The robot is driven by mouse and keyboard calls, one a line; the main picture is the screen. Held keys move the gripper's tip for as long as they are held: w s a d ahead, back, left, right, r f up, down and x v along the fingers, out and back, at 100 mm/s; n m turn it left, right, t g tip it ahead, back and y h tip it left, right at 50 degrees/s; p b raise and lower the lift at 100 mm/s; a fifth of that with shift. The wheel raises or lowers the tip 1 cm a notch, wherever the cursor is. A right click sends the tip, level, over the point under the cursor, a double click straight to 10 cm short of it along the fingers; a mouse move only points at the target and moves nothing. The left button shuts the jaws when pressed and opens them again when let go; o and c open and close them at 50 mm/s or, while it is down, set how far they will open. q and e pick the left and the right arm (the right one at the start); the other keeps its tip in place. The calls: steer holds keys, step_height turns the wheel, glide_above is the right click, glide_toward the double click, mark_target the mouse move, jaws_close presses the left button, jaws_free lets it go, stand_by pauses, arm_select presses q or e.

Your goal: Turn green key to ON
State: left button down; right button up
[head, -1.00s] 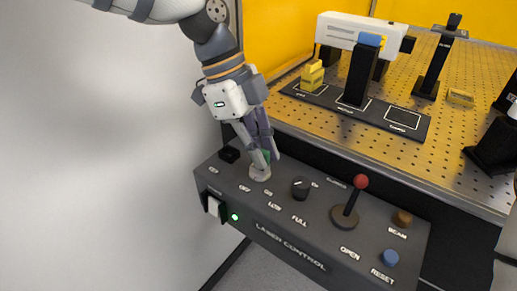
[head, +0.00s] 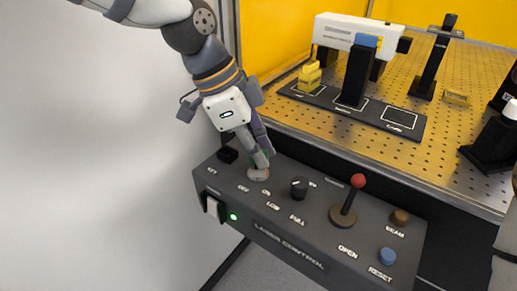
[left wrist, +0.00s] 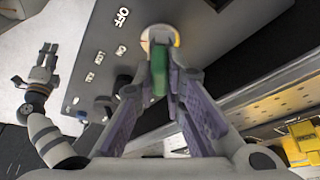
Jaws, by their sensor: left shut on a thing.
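The green key (left wrist: 158,76) stands in its round pale lock (left wrist: 150,38) on the dark control box (head: 310,232). In the head view the lock (head: 258,175) sits by the OFF and ON labels, and the key is mostly hidden by the fingers. My left gripper (left wrist: 163,88) is shut on the green key, one purple-grey finger on each side. In the head view this gripper (head: 263,160) comes down from above, tilted. The key's exact angle is hard to tell.
The box also carries a black knob (head: 299,187), a red-tipped lever (head: 348,200), a brown button (head: 400,217), a blue button (head: 387,256) and a lit green lamp (head: 233,217). A perforated optical table (head: 437,130) with mounts stands behind. A white wall (head: 90,160) is at left.

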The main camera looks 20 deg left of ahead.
arm_select(q)
steer(key=shift+f+n+t, duration=0.2)
steer(key=shift+n+t, duration=0.2)
steer(key=shift+n, duration=0.8)
steer(key=shift+s+n+t+y, duration=0.1)
steer(key=shift+n+t+y, duration=0.2)
steer(key=shift+n, duration=0.5)
steer(key=c, duration=1.6)
jaws_free()
steer(key=shift+r, duration=3.65)
